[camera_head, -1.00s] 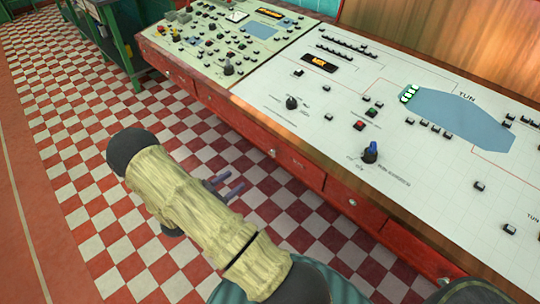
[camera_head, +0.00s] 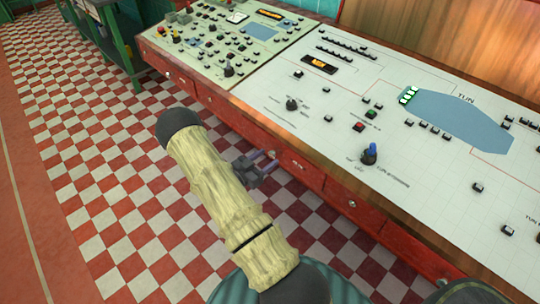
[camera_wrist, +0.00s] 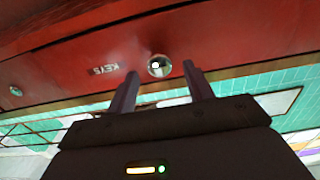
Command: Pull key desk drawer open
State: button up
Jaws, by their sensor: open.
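The key desk drawer (camera_head: 296,165) is a red front below the control desk's top edge, and it looks closed. In the wrist view its front (camera_wrist: 85,68) carries the word KEYS, upside down, and a round shiny knob (camera_wrist: 159,66). My gripper (camera_head: 265,158) is open at the drawer front in the head view. In the wrist view my gripper (camera_wrist: 160,72) has one finger on each side of the knob, with gaps between. I cannot tell how far the fingertips reach along the knob.
The control desk (camera_head: 330,95) has knobs and buttons on its sloping top. Neighbouring red drawers with knobs (camera_head: 351,204) lie along the same front. The checkered floor (camera_head: 110,190) in front is clear. A green table (camera_head: 112,40) stands at the back left.

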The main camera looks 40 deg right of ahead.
jog(key=shift+w+d, duration=0.1)
jog(key=shift+d, duration=1.25)
grip_shut()
jog(key=shift+a, duration=0.15)
